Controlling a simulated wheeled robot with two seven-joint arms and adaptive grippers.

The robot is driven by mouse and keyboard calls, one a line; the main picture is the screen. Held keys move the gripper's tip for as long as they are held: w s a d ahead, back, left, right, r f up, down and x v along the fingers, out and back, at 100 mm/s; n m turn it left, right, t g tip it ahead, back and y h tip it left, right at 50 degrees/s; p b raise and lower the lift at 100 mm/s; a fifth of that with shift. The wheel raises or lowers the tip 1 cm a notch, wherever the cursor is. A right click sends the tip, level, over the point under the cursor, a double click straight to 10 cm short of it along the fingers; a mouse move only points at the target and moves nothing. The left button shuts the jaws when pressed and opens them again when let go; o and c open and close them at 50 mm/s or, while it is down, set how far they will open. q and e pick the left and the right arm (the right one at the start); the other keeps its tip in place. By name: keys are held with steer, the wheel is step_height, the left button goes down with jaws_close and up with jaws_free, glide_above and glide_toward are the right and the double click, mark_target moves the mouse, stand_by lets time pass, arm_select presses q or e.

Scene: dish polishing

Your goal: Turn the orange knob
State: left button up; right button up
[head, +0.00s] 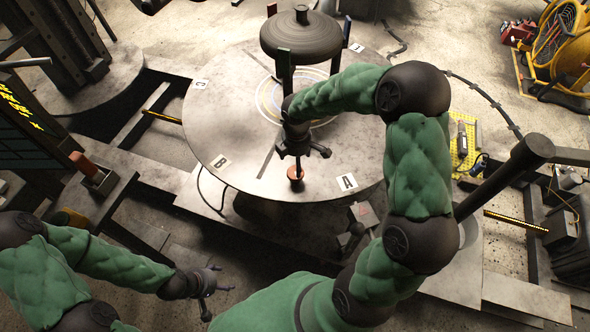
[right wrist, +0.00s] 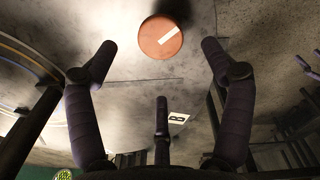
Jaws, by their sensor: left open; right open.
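The orange knob (head: 295,173) is a small round disc near the front edge of the round grey table (head: 230,125). In the right wrist view the knob (right wrist: 158,42) is a flat orange disc with a white stripe, beyond my fingers and roughly centred between the two upper ones. My right gripper (head: 303,150) is open and empty, above the knob, with a visible gap. In the right wrist view its fingers (right wrist: 158,62) are spread wide and touch nothing. My left gripper (head: 207,290) is open and empty, low at the left, away from the table.
A dark round dish-like part (head: 301,38) stands on posts at the back of the table. White letter plates, such as A (head: 346,182) and B (head: 220,161), lie on the table. A red block (head: 86,165) is at the left. A yellow reel (head: 562,40) stands far right.

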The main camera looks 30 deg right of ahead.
mark_target(291, 173)
step_height(291, 173, down, 7)
steer(key=shift+w+r+b, duration=0.1)
steer(key=shift+b, duration=0.6)
steer(key=c, duration=1.1)
